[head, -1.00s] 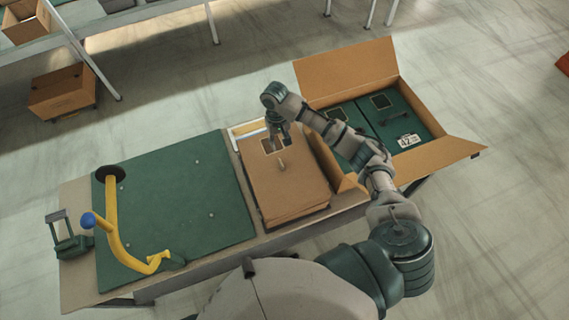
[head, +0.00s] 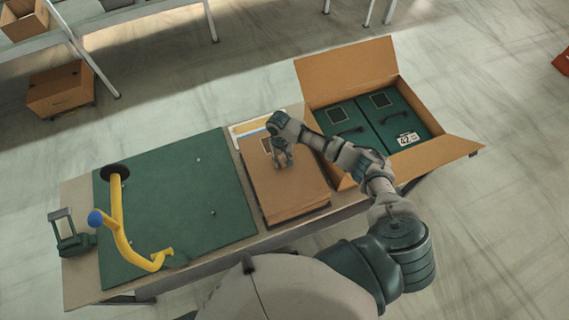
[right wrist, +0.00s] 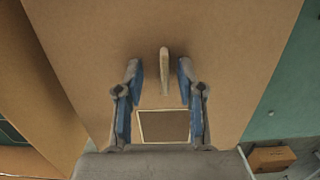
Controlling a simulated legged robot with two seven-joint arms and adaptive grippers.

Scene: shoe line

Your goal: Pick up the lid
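The brown cardboard lid (head: 292,200) lies flat at the middle of the table, with a dark framed square near its far end. It also fills most of the right wrist view (right wrist: 215,50), where a pale upright tab (right wrist: 164,62) stands on it beyond the dark square (right wrist: 164,126). My right gripper (head: 284,165) points down over the lid. In the right wrist view my right gripper (right wrist: 160,78) is open, with its two blue-padded fingers on either side of the tab and a gap to each. In the head view the gripper hides the tab. My left gripper is not in view.
A green mat (head: 180,220) with a yellow bent post (head: 118,215) covers the left of the table. A green handled tool (head: 72,238) stands at the left edge. An open carton (head: 440,155) with two green boxes (head: 400,118) stands right of the lid.

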